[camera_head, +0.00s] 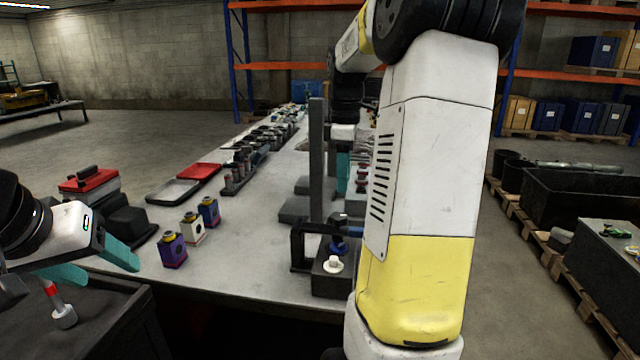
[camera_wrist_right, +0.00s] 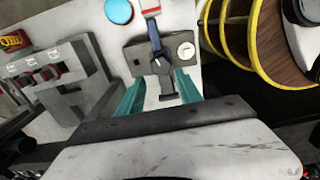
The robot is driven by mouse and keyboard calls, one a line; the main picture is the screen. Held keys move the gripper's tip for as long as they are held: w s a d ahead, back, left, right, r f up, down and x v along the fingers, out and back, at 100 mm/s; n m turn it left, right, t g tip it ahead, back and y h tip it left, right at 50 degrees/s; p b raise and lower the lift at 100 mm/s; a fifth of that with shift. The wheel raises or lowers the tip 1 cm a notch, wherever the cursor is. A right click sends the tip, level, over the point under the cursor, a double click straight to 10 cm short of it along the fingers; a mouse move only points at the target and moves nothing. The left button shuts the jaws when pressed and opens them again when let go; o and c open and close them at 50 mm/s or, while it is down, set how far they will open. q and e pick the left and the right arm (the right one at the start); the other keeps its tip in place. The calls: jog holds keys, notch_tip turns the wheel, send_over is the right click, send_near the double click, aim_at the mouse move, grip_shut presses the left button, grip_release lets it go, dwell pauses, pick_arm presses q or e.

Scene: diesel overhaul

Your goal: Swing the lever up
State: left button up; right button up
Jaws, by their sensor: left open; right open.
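In the right wrist view, a dark lever (camera_wrist_right: 155,44) with a bluish sheen stands on a grey plate (camera_wrist_right: 133,56) beside a round white dial. A dark block-like end lies below it, between the teal fingers of my right gripper (camera_wrist_right: 160,90). The fingers are open, with gaps on both sides; I see no grip on the lever. In the head view, my right gripper (camera_head: 352,172) points down over the bench, partly hidden by a grey post and my arm. The lever cannot be made out there. My left gripper (camera_head: 95,265) is open at lower left, apart from the lever.
The long grey workbench (camera_head: 235,262) carries small coloured blocks (camera_head: 192,228), a red tray (camera_head: 199,171) and rows of parts. A grey post (camera_head: 317,160) stands close to my right gripper. A red-tipped tool (camera_head: 60,304) stands beneath my left gripper. Yellow hoops (camera_wrist_right: 238,62) show in the wrist view.

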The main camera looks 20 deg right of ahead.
jog(key=shift+f, duration=1.1)
jog(key=shift+c, duration=0.4)
grip_shut()
